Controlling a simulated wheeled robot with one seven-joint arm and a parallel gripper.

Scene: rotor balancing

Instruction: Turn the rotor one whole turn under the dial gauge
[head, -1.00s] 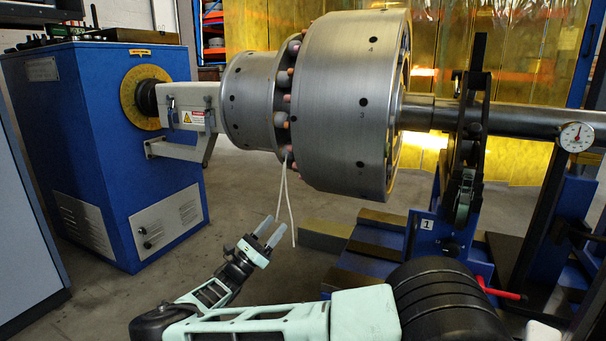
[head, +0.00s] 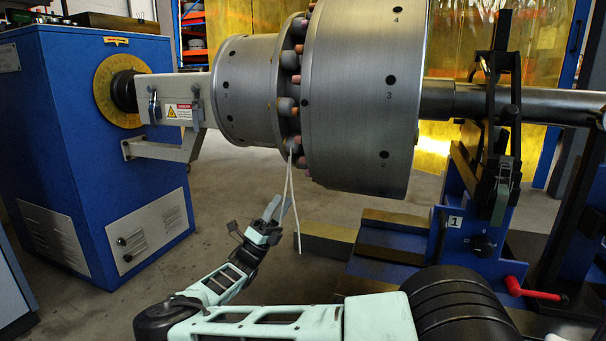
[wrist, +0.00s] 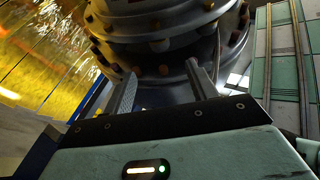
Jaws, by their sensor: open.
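The rotor is a large grey steel drum (head: 362,100) with numbered holes, joined to a smaller drum (head: 245,90). Between them runs a ring of bolts (head: 288,106); the drum also shows in the wrist view (wrist: 160,50). A white cord (head: 292,195) hangs in a loop from the ring. My gripper (head: 278,207) is below the ring, beside the cord, fingers pointing up. In the wrist view its fingers (wrist: 160,72) are apart with nothing visible between them, the bolted rim beyond. The dial gauge is at most a sliver at the right edge, its reading not visible.
A blue drive cabinet (head: 95,160) with a yellow dial disc (head: 118,92) stands left. A bearing stand (head: 470,225) with a red handle (head: 533,289) supports the shaft (head: 560,105) at right. A low block (head: 325,248) lies under the drum. Floor left of my gripper is clear.

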